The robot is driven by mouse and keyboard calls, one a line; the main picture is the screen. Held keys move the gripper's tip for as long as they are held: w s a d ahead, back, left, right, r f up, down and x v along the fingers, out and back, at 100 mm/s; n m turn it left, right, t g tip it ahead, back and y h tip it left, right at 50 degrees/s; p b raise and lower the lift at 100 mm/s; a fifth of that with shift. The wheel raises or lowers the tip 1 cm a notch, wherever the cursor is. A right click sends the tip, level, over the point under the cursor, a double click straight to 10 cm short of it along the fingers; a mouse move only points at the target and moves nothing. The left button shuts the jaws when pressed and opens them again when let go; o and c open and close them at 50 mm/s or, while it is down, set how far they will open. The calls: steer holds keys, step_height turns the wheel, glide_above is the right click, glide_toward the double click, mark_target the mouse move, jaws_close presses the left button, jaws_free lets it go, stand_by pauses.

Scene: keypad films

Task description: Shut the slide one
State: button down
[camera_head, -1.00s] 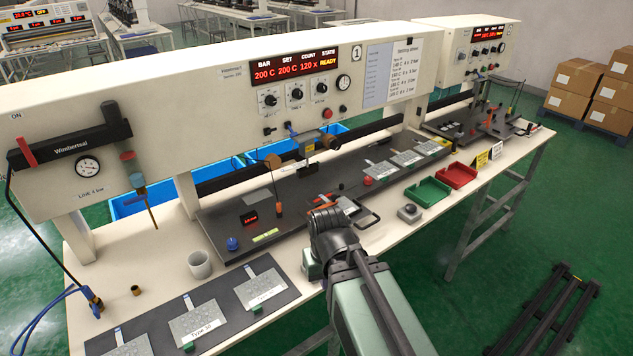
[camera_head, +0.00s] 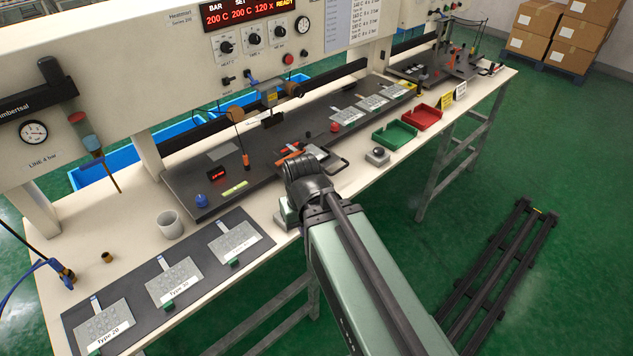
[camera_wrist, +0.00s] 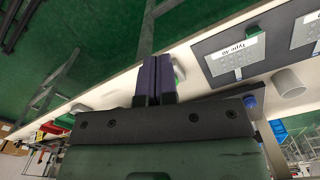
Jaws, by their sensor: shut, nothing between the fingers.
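In the head view, the front station has a dark slide plate (camera_head: 190,175) on the bench. A black looped handle (camera_head: 343,163) sticks out at its front edge, with a small light plate and orange-red parts (camera_head: 290,148) just behind it. My arm's wrist stands in front of these and hides part of them. My gripper (camera_wrist: 156,62) shows in the wrist view with its two dark purple fingers together and empty, near the bench's front edge. The fingertips are hidden in the head view. I cannot tell whether they touch the handle.
A dark mat (camera_head: 205,265) with several labelled plates lies at the front left, beside a white cup (camera_head: 170,225). A green bin (camera_head: 394,137), a red bin (camera_head: 423,117) and a push button (camera_head: 377,155) stand right of the handle.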

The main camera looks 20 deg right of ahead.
steer(key=w+d+f+m+t+y+b, duration=0.2)
steer(key=d+f+b, duration=0.1)
steer(key=f+b, duration=0.55)
steer(key=w+d+f+m+t+y+b, duration=0.2)
steer(key=d+f+t+b, duration=0.15)
steer(key=f+b, duration=0.45)
steer(key=w+d+f+m+t+y+b, duration=0.2)
steer(key=d+f+b, duration=0.1)
steer(key=f+b, duration=0.55)
steer(key=w+d+r+m+t+b, duration=0.1)
steer(key=w+d+r+m+t, duration=0.25)
steer(key=r+t, duration=0.2)
steer(key=w+d+r+m+t+b, duration=0.2)
steer(key=d+r+m+t, duration=0.15)
steer(key=r, duration=0.25)
steer(key=shift+m+t, duration=0.25)
steer(key=shift+m, duration=0.15)
steer(key=x, duration=1.4)
steer(key=shift+a+r, duration=0.1)
steer(key=shift+a, duration=0.2)
